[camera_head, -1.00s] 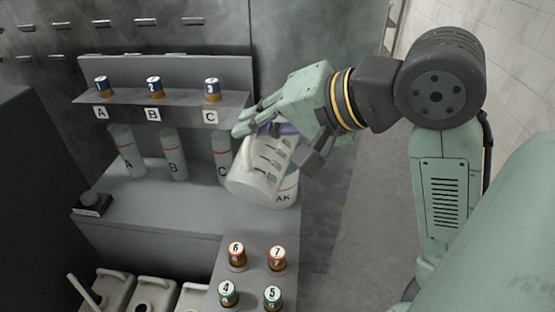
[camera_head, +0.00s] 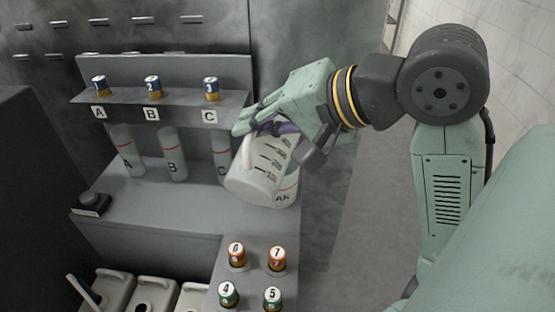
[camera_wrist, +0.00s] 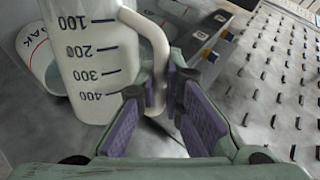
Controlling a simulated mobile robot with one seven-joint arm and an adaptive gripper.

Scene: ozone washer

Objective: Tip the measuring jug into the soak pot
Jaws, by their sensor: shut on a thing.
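The white measuring jug (camera_head: 262,168) has dark scale marks and is tilted. My gripper (camera_head: 275,128) is shut on its handle, with the purple pads on either side of the handle in the wrist view (camera_wrist: 160,112). In that view the jug (camera_wrist: 95,50) fills the upper left, its marks running from 100 to 400. The pale soak pot (camera_head: 286,192), with part of its label and a red line showing, stands behind and below the jug. It also shows at the left of the wrist view (camera_wrist: 38,45). The jug hides much of it. I cannot see any contents pouring.
Grey cylinders A (camera_head: 126,150), B (camera_head: 172,155) and C (camera_head: 222,155) stand left of the jug, under a shelf (camera_head: 180,108) with numbered vials. Several numbered vials (camera_head: 237,255) stand on the near ledge. A dark button box (camera_head: 91,204) sits at the counter's left.

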